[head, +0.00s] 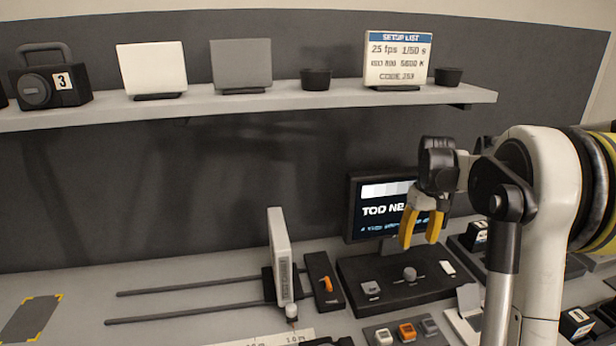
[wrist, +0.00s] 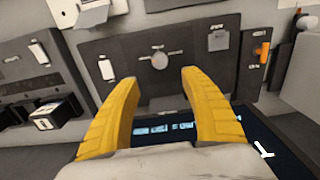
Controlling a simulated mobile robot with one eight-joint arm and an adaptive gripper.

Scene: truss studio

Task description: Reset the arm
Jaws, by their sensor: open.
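My gripper (head: 421,226) hangs from my white and black arm at the right of the head view, with its yellow fingers pointing down. The fingers are apart and nothing is between them. It is in front of a dark monitor (head: 366,222) and covers part of its screen text. In the wrist view my gripper (wrist: 160,80) shows two spread yellow fingers, with a dark control panel (wrist: 190,62) beyond them.
A shelf (head: 220,106) along the back wall holds cards, dark cups and a setup list sign (head: 398,60). A white upright plate (head: 281,258) stands on two dark rails (head: 190,286). A small block with buttons (head: 407,332) is at the front. The left counter is mostly clear.

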